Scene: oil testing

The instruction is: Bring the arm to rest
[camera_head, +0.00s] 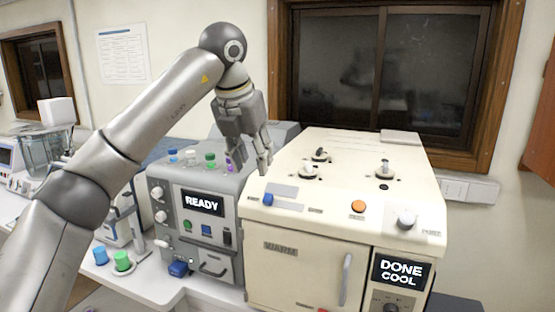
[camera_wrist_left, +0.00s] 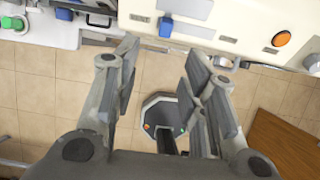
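My left arm comes in from the left in the head view, bent at a raised elbow. My left gripper (camera_head: 258,168) hangs fingers down above the front left part of the cream machine (camera_head: 335,205), beside the grey machine. In the left wrist view my left gripper (camera_wrist_left: 160,85) has its fingers spread wide apart, with nothing between them but the tiled floor and a dark base below. My right gripper is in neither view.
The grey machine (camera_head: 190,245) shows READY and has several coloured caps on top. The cream machine shows DONE COOL, with an orange button (camera_head: 358,206) and a blue button (camera_head: 267,200). A blue cap (camera_head: 100,256) and a green cap (camera_head: 122,261) stand at the lower left.

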